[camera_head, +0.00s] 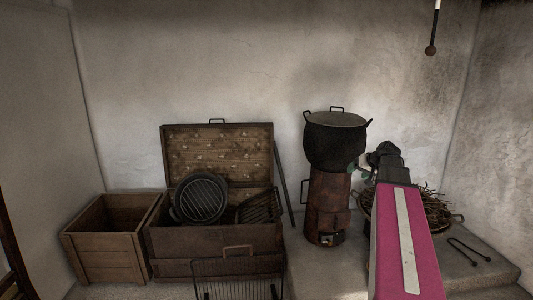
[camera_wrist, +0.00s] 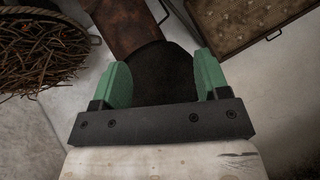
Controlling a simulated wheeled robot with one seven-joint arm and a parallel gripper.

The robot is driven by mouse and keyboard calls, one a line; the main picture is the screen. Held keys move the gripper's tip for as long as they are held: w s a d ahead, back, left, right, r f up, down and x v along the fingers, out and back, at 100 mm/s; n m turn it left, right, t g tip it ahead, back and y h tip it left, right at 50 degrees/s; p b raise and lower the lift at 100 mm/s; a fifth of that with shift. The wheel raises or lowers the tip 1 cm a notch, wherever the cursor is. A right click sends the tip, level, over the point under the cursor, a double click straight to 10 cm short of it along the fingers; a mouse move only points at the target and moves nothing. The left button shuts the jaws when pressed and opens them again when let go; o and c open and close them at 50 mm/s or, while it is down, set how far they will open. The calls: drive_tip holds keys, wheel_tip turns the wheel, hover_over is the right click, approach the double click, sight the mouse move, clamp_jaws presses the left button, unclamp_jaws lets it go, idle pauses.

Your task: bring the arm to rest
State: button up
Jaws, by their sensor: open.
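The pot stands upright on a rusty cylindrical stove (camera_head: 327,205). In the wrist view my gripper (camera_wrist: 163,80) has its two green fingers wide apart. The dark pot (camera_wrist: 165,70) shows between and beyond the fingers, with the rusty stove (camera_wrist: 130,25) above it in the picture. Nothing is seen held in the fingers. Whether a finger touches the pot, I cannot tell.
A basket of twigs (camera_head: 432,208) is partly behind my arm, with black tongs (camera_head: 470,251) right of it. An open chest (camera_head: 215,240) holds a round grill pan (camera_head: 200,198). A wooden crate (camera_head: 108,251) stands left, a wire rack (camera_head: 238,280) in front. A utensil (camera_head: 431,49) hangs upper right.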

drive_tip(key=s+a+f+g+h, duration=0.1)
drive_tip(key=s+a+f+g, duration=0.1)
drive_tip(key=s+a+f, duration=0.4)
drive_tip(key=s+a+f+g+h, duration=0.2)
drive_tip(key=s+a+f, duration=0.5)
drive_tip(key=f, duration=0.6)
drive_tip(key=s+a+f+n+g+h, duration=0.1)
drive_tip(key=s+a+f+g, duration=0.2)
drive_tip(key=s+a+f, duration=0.4)
wheel_tip(320, 180, down, 3)
drive_tip(key=shift+s+r+g, duration=0.2)
drive_tip(key=shift+s+g, duration=0.1)
drive_tip(key=shift+s, duration=0.3)
